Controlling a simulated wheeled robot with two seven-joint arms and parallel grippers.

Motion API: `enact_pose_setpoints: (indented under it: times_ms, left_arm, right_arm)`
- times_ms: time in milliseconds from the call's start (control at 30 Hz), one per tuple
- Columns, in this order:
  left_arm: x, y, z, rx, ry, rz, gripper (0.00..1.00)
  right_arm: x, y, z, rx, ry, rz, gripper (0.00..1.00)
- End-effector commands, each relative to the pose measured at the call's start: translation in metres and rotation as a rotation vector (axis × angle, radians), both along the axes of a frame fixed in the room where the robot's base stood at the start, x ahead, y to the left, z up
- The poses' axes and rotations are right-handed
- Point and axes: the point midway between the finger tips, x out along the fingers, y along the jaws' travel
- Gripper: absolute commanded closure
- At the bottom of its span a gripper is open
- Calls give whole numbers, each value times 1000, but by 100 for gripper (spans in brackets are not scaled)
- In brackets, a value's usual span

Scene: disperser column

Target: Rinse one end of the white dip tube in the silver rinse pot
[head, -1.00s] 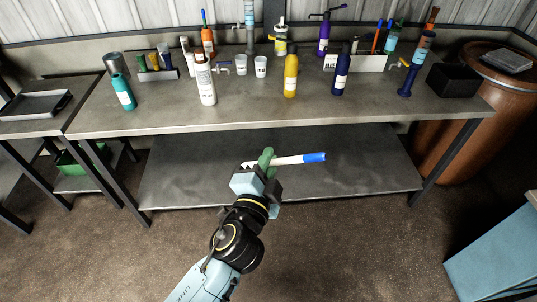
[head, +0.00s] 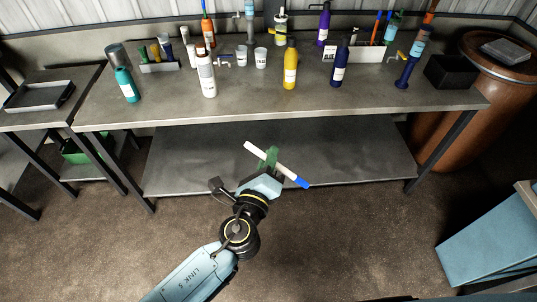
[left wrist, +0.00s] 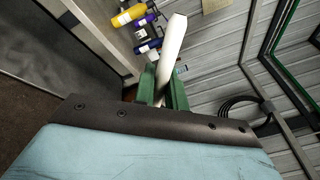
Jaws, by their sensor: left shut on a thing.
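The white dip tube (head: 287,171) has a blue end. My left gripper (head: 269,159) is shut on it near the middle with green fingers, in front of the bench and below its top. The tube is tilted, its plain white end at upper left and its blue end at lower right. In the left wrist view the white part of the tube (left wrist: 173,42) sticks out past the green fingers (left wrist: 163,87). The silver rinse pot (head: 116,55) appears to be the grey cylinder at the bench's back left, well away from the gripper. My right gripper is not in view.
The bench (head: 180,112) has its front edge beyond the gripper. A teal bottle (head: 126,86) stands before the pot, and a small rack (head: 160,66) beside it. White (head: 207,76), yellow (head: 290,66) and blue (head: 340,66) bottles stand farther right. The bench front is mostly clear.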

Motion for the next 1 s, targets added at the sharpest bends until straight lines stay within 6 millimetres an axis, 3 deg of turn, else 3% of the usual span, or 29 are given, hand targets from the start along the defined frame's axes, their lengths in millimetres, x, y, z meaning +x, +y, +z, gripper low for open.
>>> enact_pose_setpoints:
  times_ms: [133,400,500,867,1000]
  left_arm:
    - [0,0,3,90,-32,0,100]
    - [0,0,7,667,-247,-1,100]
    - [0,0,4,810,-301,0,100]
    - [0,0,0,872,-324,0,100]
    - [2,13,-7,868,-311,24,100]
  right_arm:
    - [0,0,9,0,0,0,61]
    - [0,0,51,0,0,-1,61]
    - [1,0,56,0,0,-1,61]
    - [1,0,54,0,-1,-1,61]
    - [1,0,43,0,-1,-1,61]
